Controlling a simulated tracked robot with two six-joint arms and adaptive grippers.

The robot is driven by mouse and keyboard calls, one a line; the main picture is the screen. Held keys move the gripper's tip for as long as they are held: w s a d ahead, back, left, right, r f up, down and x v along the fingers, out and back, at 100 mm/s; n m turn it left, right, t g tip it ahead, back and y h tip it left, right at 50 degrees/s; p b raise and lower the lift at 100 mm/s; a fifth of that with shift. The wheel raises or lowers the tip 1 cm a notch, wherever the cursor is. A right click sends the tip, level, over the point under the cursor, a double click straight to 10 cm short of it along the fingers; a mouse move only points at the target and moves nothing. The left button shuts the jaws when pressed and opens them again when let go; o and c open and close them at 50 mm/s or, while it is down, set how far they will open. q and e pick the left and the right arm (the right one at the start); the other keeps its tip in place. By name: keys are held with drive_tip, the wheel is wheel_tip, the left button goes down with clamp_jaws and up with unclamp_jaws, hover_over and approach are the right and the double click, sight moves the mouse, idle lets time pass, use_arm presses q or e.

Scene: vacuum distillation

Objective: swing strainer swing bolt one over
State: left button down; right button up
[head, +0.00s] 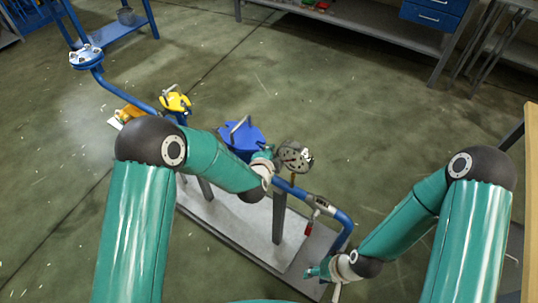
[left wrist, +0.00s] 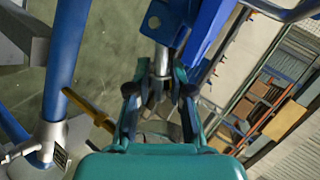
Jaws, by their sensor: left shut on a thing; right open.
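The blue strainer (head: 238,140) sits on the blue pipe line, with a grey bar handle on its top. My left gripper (head: 264,158) is at the strainer's right side, beside the round gauge (head: 294,157). In the left wrist view, my left gripper (left wrist: 161,88) is shut on a grey metal swing bolt (left wrist: 162,60). The bolt's upper end runs into a blue forked lug (left wrist: 168,20); its lower end is hidden between the fingers. My right gripper (head: 314,272) is open and empty, low over the right end of the base plate.
The blue pipe (head: 340,222) bends down at the right, with a red tag (head: 309,228) hanging near it. A yellow-handled valve (head: 175,101) stands left of the strainer. A workbench (head: 375,30) is at the back. The floor behind the pipe is clear.

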use_arm(q)
drive_tip(key=shift+w+r, duration=0.25)
drive_tip(key=shift+r, duration=0.2)
drive_tip(key=c, duration=1.2)
unclamp_jaws()
drive_tip(key=shift+f, duration=0.1)
drive_tip(key=shift+c, duration=0.2)
drive_tip(key=shift+a+f, duration=0.1)
drive_tip(key=shift+s, duration=0.15)
drive_tip(key=shift+s, duration=0.15)
drive_tip(key=v, duration=0.7)
drive_tip(key=shift+r+h, duration=0.3)
drive_tip(key=shift+s+a, duration=0.1)
